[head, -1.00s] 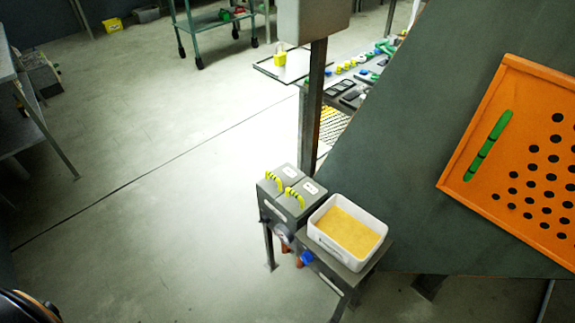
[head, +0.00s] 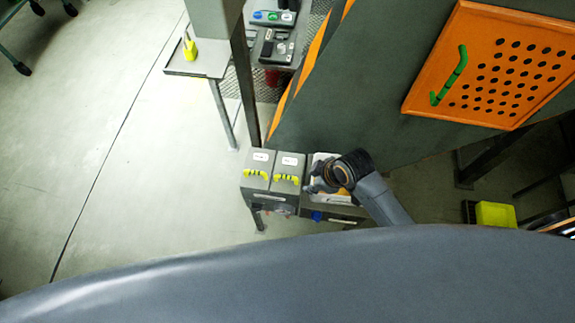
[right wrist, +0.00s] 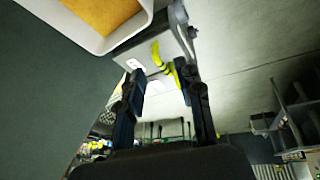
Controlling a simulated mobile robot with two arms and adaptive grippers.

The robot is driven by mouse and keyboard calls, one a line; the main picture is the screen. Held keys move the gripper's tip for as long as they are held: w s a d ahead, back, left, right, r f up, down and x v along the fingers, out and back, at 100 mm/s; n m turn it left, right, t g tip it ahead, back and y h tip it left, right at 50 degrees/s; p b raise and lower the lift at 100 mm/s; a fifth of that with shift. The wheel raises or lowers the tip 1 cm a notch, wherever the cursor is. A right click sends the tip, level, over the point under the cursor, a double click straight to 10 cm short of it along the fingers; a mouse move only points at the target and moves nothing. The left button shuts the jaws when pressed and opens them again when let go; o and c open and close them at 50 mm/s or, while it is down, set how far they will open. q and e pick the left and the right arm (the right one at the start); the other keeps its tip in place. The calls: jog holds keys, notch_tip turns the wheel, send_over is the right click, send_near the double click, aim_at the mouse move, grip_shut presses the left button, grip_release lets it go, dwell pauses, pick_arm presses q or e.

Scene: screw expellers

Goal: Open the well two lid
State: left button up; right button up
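Two grey wells with lids stand side by side in the head view, the left lid (head: 259,160) and the right lid (head: 290,161). Each has a yellow handle, the left one (head: 256,174) and the right one (head: 287,178). Their labels are too small to read. Both lids look shut. My right gripper (head: 312,178) is just right of the right handle, over the white tray. In the right wrist view its fingers (right wrist: 160,72) are apart, with a yellow handle (right wrist: 157,54) near the fingertips; I see no grip on it. My left gripper is not in view.
A white tray (head: 318,160) with yellow contents sits right of the wells, partly hidden by my right gripper. A dark sloping panel with an orange perforated board (head: 480,75) rises behind. A grey post (head: 243,80) stands behind the wells.

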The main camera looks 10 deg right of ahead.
notch_tip(320, 180, up, 5)
jog(key=w+a+n, duration=0.1)
jog(key=w+n, duration=0.1)
jog(key=n, duration=0.1)
send_near(286, 177)
jog(key=shift+y, duration=0.3)
jog(key=x, duration=0.8)
jog(key=shift+d, duration=0.35)
grip_shut()
